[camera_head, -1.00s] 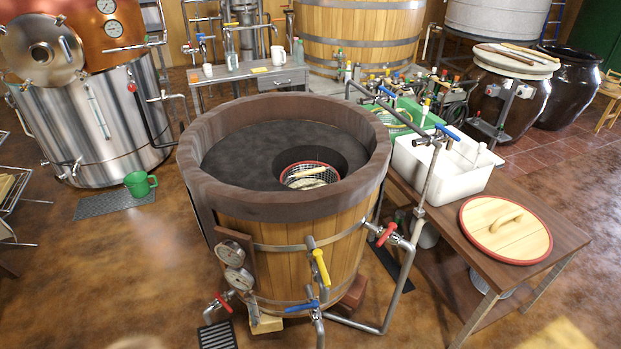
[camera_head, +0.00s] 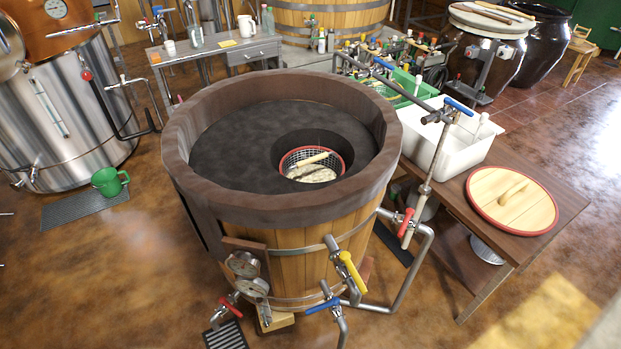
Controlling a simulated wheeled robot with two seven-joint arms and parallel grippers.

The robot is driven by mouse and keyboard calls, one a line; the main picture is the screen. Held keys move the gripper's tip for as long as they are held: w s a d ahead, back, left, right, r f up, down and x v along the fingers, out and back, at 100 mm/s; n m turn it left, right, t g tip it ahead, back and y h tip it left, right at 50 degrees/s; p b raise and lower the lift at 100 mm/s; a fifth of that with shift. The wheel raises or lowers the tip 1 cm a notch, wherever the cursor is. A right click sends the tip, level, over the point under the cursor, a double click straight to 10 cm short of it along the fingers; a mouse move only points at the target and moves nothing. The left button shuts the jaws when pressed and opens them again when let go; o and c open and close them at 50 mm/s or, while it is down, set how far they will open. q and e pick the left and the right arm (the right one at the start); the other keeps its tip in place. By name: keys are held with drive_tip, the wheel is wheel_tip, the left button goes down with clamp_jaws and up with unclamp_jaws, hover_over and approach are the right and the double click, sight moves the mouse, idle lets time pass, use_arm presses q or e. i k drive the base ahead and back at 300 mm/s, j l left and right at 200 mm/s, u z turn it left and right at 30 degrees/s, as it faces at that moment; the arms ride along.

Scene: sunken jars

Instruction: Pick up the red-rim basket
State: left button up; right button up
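The red-rim basket (camera_head: 341,158) is a round wire-mesh basket with a red rim. It sits sunken in a round dark opening in the black top of a large wooden vat (camera_head: 290,240). A pale stick-like piece and a light lumpy mass lie inside the basket. The vat's thick brown rim (camera_head: 280,208) stands around the black top, higher than the basket. Neither of my grippers shows in the head view. The lower part of the basket is hidden by the opening and the vat rim.
Pipes with a blue-handled valve (camera_head: 458,106) rise at the vat's right side. A brown table (camera_head: 440,188) there holds a white tub (camera_head: 440,145) and a red-edged wooden lid (camera_head: 512,200). Floor in front is mostly clear.

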sight(305, 172)
drive_tip(key=i+j, duration=0.15)
drive_tip(key=j, duration=0.2)
drive_tip(key=i+j+z, duration=0.1)
drive_tip(key=j, duration=0.25)
drive_tip(key=i+j, duration=0.15)
drive_tip(key=j, duration=0.2)
drive_tip(key=i+j+z, duration=0.1)
drive_tip(key=j, duration=0.25)
drive_tip(key=i+j, duration=0.1)
drive_tip(key=j, duration=0.25)
drive_tip(key=z, duration=0.05)
